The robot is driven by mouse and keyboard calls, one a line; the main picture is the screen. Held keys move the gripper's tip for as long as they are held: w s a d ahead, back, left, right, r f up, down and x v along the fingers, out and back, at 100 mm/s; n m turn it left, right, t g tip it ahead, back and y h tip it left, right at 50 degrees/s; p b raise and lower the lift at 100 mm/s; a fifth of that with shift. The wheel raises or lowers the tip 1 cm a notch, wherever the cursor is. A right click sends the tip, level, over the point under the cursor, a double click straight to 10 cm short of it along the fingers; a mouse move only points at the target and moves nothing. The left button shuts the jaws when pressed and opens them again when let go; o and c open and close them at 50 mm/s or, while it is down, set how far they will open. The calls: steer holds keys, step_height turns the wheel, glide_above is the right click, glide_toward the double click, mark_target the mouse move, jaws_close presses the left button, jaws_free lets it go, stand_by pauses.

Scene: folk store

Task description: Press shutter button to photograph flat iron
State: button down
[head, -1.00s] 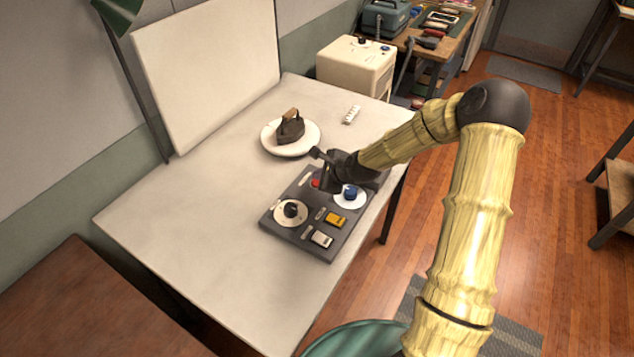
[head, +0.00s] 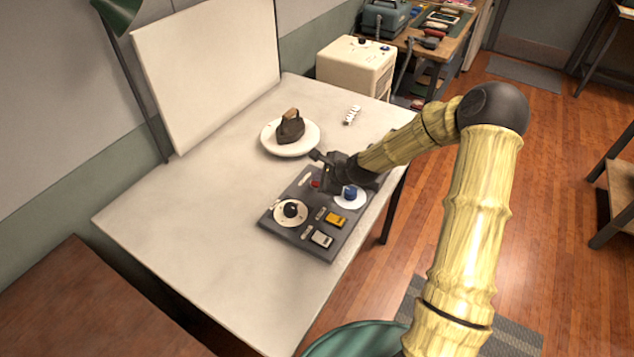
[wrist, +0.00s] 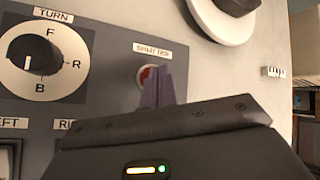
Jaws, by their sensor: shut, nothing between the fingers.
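The flat iron (head: 290,127), dark with a brown handle, stands on a round white plate (head: 272,147) on the table. In front of it lies a dark grey control panel (head: 285,233). Its red shutter button (head: 315,183) is at the panel's far edge and shows in the wrist view (wrist: 144,74) under a SHUTTER label (wrist: 153,50). My gripper (wrist: 163,75) is shut and empty. Its fingertips are at the button and cover part of it; I cannot tell whether they touch it or how far it is pressed.
The panel also has a black TURN knob (head: 291,209), a blue knob (head: 350,191), a yellow switch (head: 334,219) and a white switch (head: 321,238). A white backdrop board (head: 205,65) stands behind. The table's left side is clear.

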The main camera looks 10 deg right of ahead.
steer(key=shift+f, duration=0.45)
stand_by(0.4)
steer(key=shift+r, duration=0.1)
steer(key=shift+r+p, duration=0.55)
steer(key=shift+r, duration=0.2)
steer(key=shift+r+p, duration=2.1)
steer(key=shift+r, duration=0.5)
steer(key=shift+s, duration=0.1)
